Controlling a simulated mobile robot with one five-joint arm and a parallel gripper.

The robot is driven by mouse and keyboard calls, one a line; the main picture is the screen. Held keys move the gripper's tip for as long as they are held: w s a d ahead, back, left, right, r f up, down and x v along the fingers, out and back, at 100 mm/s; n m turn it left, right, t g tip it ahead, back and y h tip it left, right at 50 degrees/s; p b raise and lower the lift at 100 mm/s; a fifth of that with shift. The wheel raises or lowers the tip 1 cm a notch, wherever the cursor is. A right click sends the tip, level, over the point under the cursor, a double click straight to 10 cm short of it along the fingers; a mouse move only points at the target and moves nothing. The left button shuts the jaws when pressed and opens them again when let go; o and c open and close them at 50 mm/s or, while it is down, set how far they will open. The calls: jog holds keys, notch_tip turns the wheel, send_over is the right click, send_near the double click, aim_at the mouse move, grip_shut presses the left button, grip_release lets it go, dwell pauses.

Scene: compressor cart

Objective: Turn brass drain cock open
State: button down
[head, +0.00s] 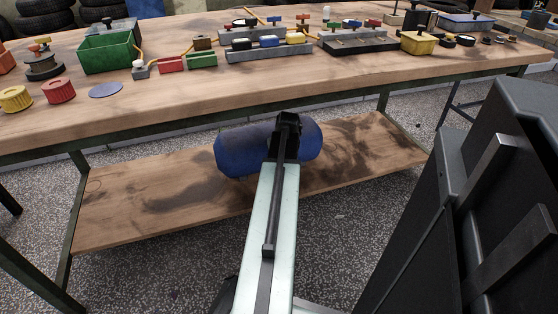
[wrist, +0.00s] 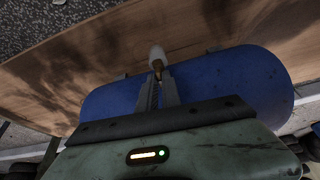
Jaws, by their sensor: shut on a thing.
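The blue tank (head: 236,153) lies on its side on the lower shelf under the workbench. My gripper (head: 288,122) reaches over the tank from the front in the head view and hides its middle. In the wrist view, the blue tank (wrist: 225,85) spans the picture behind my gripper (wrist: 161,82). The fingers are shut on a small brass piece, the drain cock (wrist: 158,68), at the tank's edge. A pale rounded end (wrist: 157,52) shows just beyond the fingertips. The cock's turn angle is too small to tell. The cock is hidden in the head view.
The wooden lower shelf (head: 150,205) is bare on both sides of the tank. The workbench top (head: 200,98) overhangs it, with bins, trays and small parts on it. A bench leg (head: 76,215) stands at the left.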

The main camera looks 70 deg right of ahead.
jog(key=c, duration=1.5)
grip_release()
jog(key=shift+s+d, duration=0.15)
jog(key=shift+d, duration=0.05)
jog(key=shift+c, duration=0.2)
jog(key=shift+a, duration=0.1)
jog(key=p+v, duration=0.7)
jog(key=shift+r, duration=0.4)
jog(key=shift+a, duration=0.15)
